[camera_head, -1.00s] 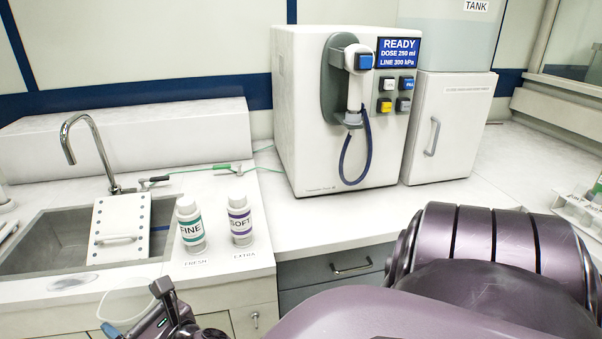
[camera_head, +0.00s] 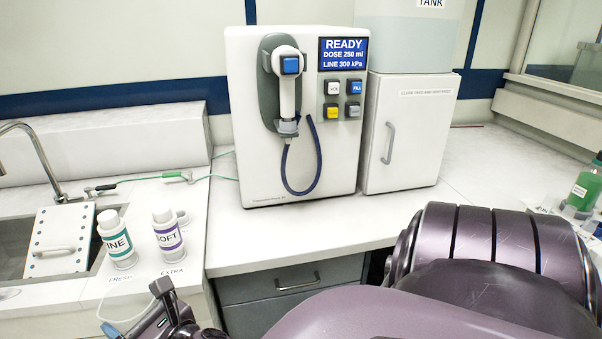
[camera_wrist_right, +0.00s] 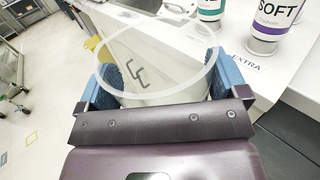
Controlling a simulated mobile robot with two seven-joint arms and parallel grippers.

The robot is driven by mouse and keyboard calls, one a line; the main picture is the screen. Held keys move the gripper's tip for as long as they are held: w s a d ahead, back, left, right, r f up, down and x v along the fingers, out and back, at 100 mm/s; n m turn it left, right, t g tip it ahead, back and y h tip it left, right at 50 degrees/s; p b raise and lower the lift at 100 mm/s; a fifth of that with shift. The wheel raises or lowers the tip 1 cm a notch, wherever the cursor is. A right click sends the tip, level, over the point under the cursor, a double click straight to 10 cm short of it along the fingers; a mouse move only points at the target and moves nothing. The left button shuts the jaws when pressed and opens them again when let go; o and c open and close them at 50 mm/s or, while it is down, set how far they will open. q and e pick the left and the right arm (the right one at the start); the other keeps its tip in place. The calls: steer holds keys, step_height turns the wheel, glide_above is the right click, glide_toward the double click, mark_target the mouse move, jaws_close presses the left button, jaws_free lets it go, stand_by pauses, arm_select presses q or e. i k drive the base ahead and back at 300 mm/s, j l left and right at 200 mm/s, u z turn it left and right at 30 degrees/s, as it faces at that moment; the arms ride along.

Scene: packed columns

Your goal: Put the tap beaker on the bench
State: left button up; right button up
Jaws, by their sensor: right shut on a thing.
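The tap beaker (camera_wrist_right: 157,62) is a clear, see-through cup with a pale round rim in the right wrist view. My right gripper (camera_wrist_right: 160,80) is shut on it, with one blue finger pad on each side. In the head view the beaker's faint outline (camera_head: 124,309) and the gripper are low at the left, in front of the counter edge; the beaker's lower part is hard to make out. The white bench (camera_head: 300,232) runs from the sink side to the right. My left gripper is not in view.
A FINE bottle (camera_head: 116,240) and a SOFT bottle (camera_head: 168,237) stand near the front edge. The sink (camera_head: 12,255) is at left. A dispenser (camera_head: 290,185) and white cabinet (camera_head: 410,150) stand behind. A green bottle (camera_head: 585,185) is at right.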

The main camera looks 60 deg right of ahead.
mark_target(291, 228)
steer(key=k+l, duration=0.1)
steer(key=l, duration=0.4)
steer(key=k+l, duration=0.1)
steer(key=l, duration=0.45)
steer(key=k+l, duration=0.15)
steer(key=l, duration=0.35)
